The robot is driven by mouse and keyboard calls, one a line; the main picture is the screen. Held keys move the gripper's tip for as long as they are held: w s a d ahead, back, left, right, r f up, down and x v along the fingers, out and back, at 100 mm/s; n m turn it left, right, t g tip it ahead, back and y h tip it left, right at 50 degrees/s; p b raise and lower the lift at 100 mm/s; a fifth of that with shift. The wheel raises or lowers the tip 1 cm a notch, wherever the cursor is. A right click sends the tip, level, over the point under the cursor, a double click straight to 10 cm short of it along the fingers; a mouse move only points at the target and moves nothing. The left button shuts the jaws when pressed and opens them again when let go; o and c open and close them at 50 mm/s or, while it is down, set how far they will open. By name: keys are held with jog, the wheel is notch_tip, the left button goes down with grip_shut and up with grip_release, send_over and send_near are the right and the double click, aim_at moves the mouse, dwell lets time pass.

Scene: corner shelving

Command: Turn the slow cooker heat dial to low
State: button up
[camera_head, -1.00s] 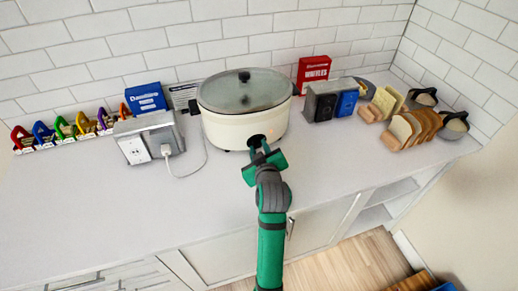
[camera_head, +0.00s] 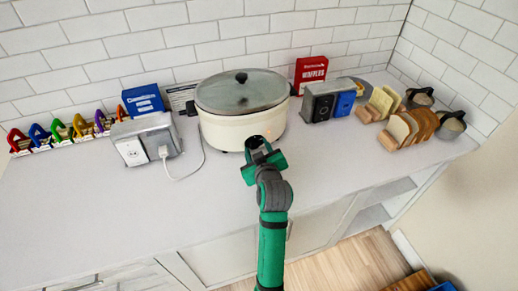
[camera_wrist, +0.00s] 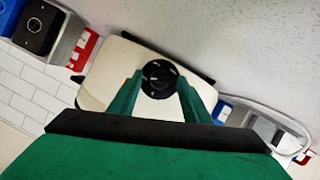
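The cream slow cooker (camera_head: 225,131) with a glass lid (camera_head: 241,90) stands on the counter against the back wall. Its black round heat dial (camera_wrist: 160,79) faces me on the front; in the head view the dial (camera_head: 254,142) is partly behind my fingers. My green gripper (camera_head: 259,152) is at the cooker's front. In the wrist view its two fingertips (camera_wrist: 160,80) are apart, one on each side of the dial, with no clear grip on it. Whether they touch the dial's sides, and the dial's setting marks, I cannot make out.
A metal outlet box (camera_head: 146,142) with a plugged-in white cord stands left of the cooker. A toaster (camera_head: 322,101), a red waffle box (camera_head: 310,74) and bread slices (camera_head: 405,128) stand to the right. The counter front is clear.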

jog(key=v, duration=1.1)
jog(key=shift+w+a, duration=0.1)
dwell(0.4)
